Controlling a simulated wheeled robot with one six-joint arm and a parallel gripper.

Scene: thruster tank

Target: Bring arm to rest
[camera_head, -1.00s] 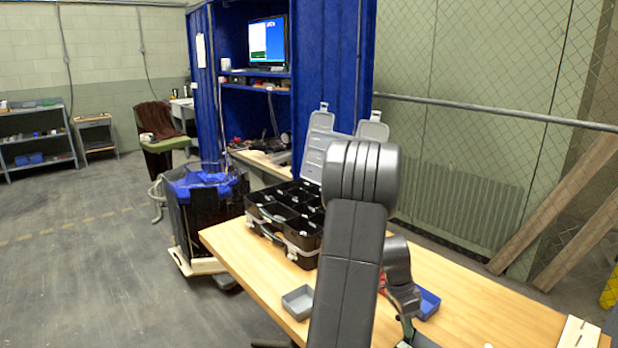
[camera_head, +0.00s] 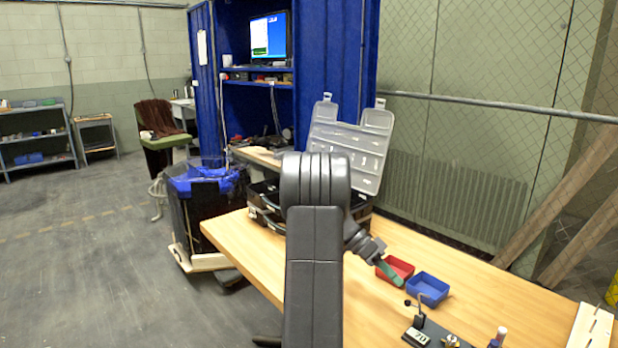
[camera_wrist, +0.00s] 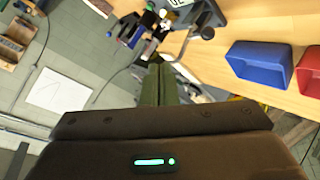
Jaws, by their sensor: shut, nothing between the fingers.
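My arm rises in the middle of the head view, its dark upper link and rounded elbow in front of the black case. My gripper (camera_head: 394,278) hangs in the air right of the elbow, near the red bin, its green fingers angled down to the right. In the wrist view my gripper (camera_wrist: 159,75) shows its green fingers together with nothing between them. The red bin (camera_head: 402,264) and the blue bin (camera_head: 428,291) sit on the wooden table; the blue bin also shows in the wrist view (camera_wrist: 258,63).
The open case (camera_head: 350,150) with its grey lid raised stands at the table's back, partly hidden by my arm. A small fixture (camera_head: 432,335) and a pale slotted block (camera_head: 590,328) are at the front right. A bin with a blue liner (camera_head: 200,178) stands left of the table.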

